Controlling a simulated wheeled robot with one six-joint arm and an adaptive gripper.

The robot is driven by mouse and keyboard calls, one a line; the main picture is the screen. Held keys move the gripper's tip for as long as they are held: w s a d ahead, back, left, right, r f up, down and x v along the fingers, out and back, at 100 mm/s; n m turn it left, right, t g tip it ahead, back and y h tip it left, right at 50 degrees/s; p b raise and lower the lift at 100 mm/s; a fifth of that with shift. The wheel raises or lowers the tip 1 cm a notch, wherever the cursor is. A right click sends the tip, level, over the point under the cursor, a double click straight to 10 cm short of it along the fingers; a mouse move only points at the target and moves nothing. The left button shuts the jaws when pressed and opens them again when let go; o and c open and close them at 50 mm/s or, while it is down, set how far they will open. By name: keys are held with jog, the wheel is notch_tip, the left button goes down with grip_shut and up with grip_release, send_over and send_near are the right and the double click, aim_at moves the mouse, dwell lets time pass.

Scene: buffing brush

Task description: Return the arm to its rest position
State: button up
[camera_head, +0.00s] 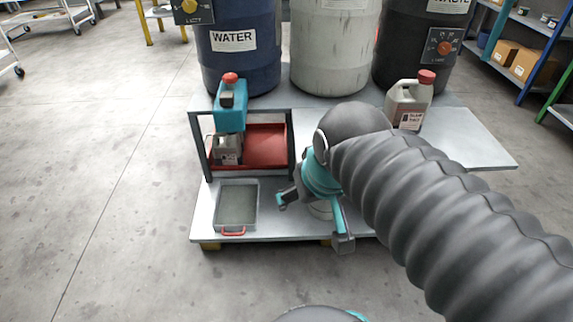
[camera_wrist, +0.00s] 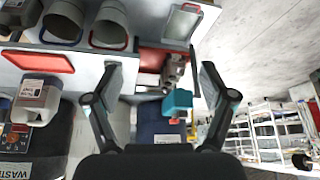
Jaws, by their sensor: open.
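My arm is the dark ribbed sleeve reaching in from the right in the head view. My gripper (camera_head: 313,221) has its two teal-and-grey fingers spread wide above the front of the metal platform (camera_head: 270,228). In the wrist view my gripper (camera_wrist: 160,75) is open, with nothing between its fingers. No brush can be made out clearly.
A grey tray (camera_head: 237,205) lies left of my gripper. A jug (camera_head: 408,102) stands behind my arm. Drums (camera_head: 237,65) line the back.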

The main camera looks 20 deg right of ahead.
jog(key=shift+s+a+f, duration=0.25)
jog(key=shift+s+f, duration=0.2)
jog(key=shift+s, duration=0.2)
jog(key=shift+r+p, duration=0.75)
